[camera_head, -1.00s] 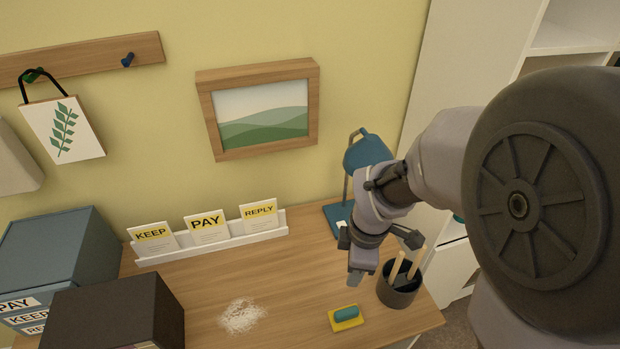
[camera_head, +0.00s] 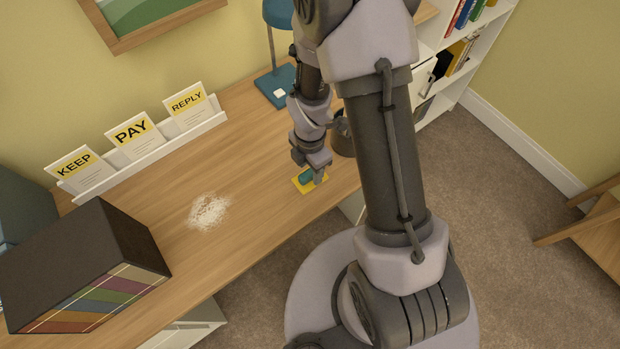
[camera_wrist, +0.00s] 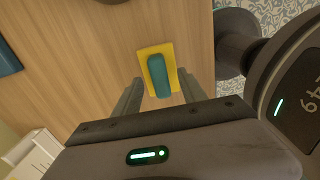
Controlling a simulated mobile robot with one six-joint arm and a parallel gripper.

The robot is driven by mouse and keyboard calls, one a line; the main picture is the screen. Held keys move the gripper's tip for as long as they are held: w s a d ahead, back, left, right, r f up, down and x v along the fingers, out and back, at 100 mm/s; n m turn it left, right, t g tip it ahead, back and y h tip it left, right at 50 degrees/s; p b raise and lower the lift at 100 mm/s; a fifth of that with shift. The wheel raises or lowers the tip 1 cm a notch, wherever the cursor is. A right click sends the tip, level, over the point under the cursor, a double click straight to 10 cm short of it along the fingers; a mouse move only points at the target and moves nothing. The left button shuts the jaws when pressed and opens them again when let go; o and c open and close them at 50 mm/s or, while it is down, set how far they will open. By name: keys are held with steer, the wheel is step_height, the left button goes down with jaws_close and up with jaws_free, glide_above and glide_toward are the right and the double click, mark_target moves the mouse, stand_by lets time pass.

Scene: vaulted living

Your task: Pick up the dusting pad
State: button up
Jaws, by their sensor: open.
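The dusting pad (camera_head: 304,184) is a yellow rectangle with a teal grip on top. It lies flat on the wooden desk near its front edge, and my gripper partly covers it in the head view. My gripper (camera_head: 315,170) is right above the pad. In the wrist view the pad (camera_wrist: 146,55) lies just beyond the open fingers of my gripper (camera_wrist: 158,92), roughly centred between them. Nothing is between the fingers, and they appear apart from the pad.
A dark pen cup (camera_head: 343,138) stands close beside the pad, behind my arm. A teal lamp (camera_head: 277,85) stands farther back. White powder (camera_head: 208,211) lies on the desk (camera_head: 255,150), left of the pad. A card rack (camera_head: 150,152) and dark box (camera_head: 85,265) are further left.

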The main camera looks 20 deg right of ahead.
step_height(320, 180, down, 2)
steer(key=shift+f, duration=0.15)
jaws_close()
step_height(320, 180, up, 4)
steer(key=shift+r+p, duration=0.1)
steer(key=shift+p, duration=1)
steer(key=s+d+r+p, duration=0.1)
steer(key=s+d+p, duration=0.7)
steer(key=s, duration=0.5)
steer(key=shift+s+d+p, duration=0.25)
steer(key=shift+d+p, duration=0.05)
steer(key=shift+p, duration=0.15)
